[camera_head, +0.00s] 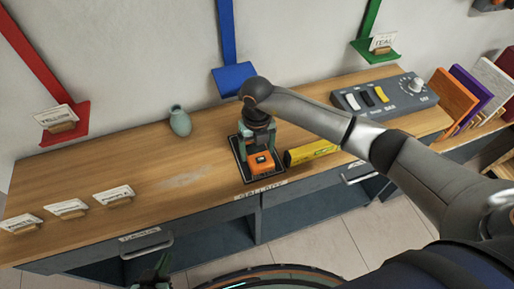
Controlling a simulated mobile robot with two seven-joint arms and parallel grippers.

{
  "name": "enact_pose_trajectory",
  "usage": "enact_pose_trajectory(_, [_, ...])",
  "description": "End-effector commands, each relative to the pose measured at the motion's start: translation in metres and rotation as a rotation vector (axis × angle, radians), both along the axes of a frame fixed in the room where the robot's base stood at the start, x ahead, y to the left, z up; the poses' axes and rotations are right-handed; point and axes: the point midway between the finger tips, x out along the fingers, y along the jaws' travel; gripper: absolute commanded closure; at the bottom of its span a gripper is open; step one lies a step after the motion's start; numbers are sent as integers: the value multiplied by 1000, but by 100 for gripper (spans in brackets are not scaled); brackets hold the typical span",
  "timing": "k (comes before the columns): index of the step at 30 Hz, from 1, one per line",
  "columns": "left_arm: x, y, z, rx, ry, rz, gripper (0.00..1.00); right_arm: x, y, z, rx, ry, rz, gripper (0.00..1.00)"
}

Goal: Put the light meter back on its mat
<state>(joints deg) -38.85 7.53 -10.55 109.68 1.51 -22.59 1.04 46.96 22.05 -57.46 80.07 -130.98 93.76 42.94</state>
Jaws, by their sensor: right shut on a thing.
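The orange light meter (262,164) with a small dark display is at the front of the worktop, over a dark mat with a pale border (238,160). My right gripper (260,152) points down from above and is shut on the light meter. The meter lies within the mat's outline in this view; I cannot tell whether it touches the mat. The gripper and the meter hide much of the mat. Part of my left gripper (154,272) shows low at the bottom edge, in front of the worktop, its fingers unclear.
A yellow box (311,152) lies just right of the mat. A teal vase (180,121) stands to the left at the back. A grey switch panel (384,97) is at the right, with coloured boards beyond. Several small label cards (66,208) stand at the left; the worktop between is clear.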

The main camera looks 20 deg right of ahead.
Motion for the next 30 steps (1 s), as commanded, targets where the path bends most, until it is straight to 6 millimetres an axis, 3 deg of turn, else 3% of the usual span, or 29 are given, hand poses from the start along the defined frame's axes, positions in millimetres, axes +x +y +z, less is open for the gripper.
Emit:
enact_pose_trajectory(8, [0,0,-5,0,1,0,100,0,0,-4,1,-1,0,90])
enact_pose_trajectory(9, [-1,0,-3,0,1,0,100,0,0,-3,1,-1,0,14])
enact_pose_trajectory(12, [-1,0,-3,0,1,0,100,0,0,-2,0,0,0,3])
enact_pose_trajectory(23, [-1,0,2,-1,1,1,100,0,0,4,0,0,0,0])
enact_pose_trajectory(30, [-1,0,-4,-1,1,1,100,2,0,46,0,-7,0,0])
